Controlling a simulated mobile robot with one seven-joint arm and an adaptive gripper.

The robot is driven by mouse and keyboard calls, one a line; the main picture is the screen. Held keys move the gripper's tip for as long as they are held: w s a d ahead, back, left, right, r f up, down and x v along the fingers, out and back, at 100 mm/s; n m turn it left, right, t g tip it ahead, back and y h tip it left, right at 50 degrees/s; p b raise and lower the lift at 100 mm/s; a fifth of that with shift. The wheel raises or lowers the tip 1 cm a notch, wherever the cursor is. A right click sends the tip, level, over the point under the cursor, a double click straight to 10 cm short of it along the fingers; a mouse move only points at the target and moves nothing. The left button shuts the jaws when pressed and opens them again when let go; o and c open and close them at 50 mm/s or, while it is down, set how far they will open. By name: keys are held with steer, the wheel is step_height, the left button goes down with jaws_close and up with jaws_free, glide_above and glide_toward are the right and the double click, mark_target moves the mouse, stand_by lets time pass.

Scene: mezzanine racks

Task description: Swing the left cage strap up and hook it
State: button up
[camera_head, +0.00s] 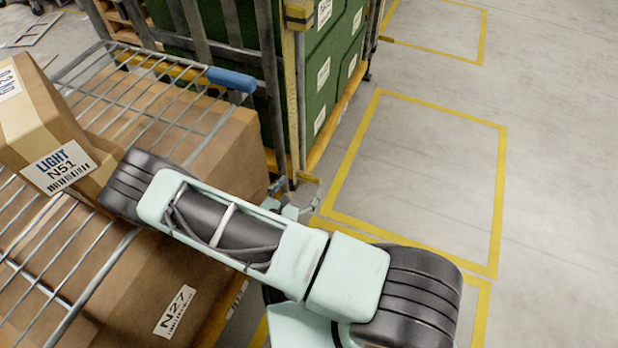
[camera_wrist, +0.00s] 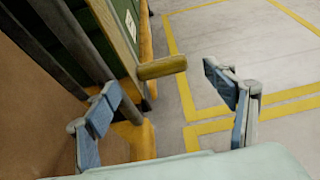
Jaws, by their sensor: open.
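A short yellow bar (camera_wrist: 162,67) sticks out from a dark post of the cage in the wrist view; I cannot tell for sure whether it is the strap. A tan-yellow piece (camera_head: 307,178) shows low at the cage's post in the head view. The cage (camera_head: 272,95) has grey metal posts around green walls. My gripper (camera_head: 293,200) is low beside this post, partly hidden by my arm. In the wrist view my gripper (camera_wrist: 160,82) is open, its fingers spread on both sides of the bar, with no clear contact. No hook is clearly visible.
A wire rack with a blue handle (camera_head: 232,80) stands at left, with a carton (camera_head: 45,130) on it. A large cardboard box (camera_head: 150,285) is below, close to my arm. A yellow block (camera_head: 298,15) sits high on the post. The marked floor (camera_head: 420,170) at right is clear.

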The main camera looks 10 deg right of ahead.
mark_target(308, 177)
steer(key=b+x, duration=0.2)
steer(key=x, duration=0.4)
steer(key=shift+w+f, duration=0.1)
steer(key=shift+f, duration=0.15)
steer(key=shift+x, duration=0.75)
steer(key=shift+r, duration=0.2)
steer(key=shift+c, duration=0.2)
